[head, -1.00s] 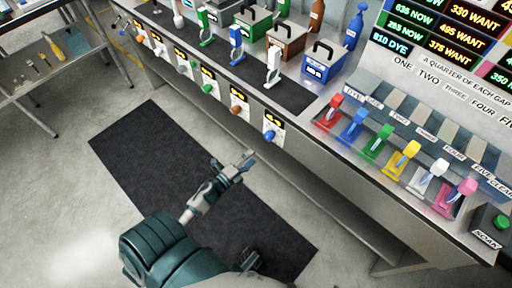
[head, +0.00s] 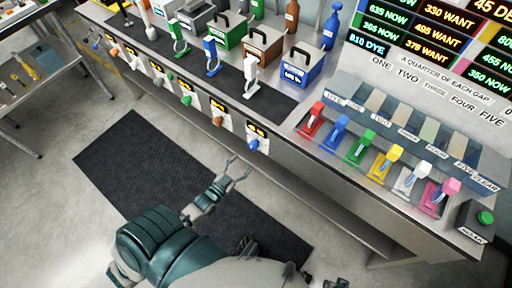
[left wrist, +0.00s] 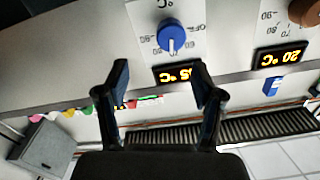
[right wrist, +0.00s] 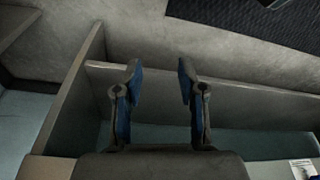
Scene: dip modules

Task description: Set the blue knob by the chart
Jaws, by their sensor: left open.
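The blue knob (head: 253,145) is on the counter's front panel, the rightmost of a row of knobs, with a lit display above it. In the left wrist view the blue knob (left wrist: 171,37) sits on a white dial with temperature marks, its display (left wrist: 176,73) upside down and partly covered by a finger. My left gripper (head: 238,168) is open and empty, just short of the knob; its fingers (left wrist: 160,82) are apart below it in the left wrist view. My right gripper (right wrist: 160,75) is open and empty. The lit number board (head: 425,40) is at the top right.
A brown knob (head: 218,121) is left of the blue one. Coloured levers (head: 385,160) and lidded boxes (head: 302,66) stand on the counter above. A dark mat (head: 150,180) covers floor beneath my left arm. A side table (head: 35,70) is at the far left.

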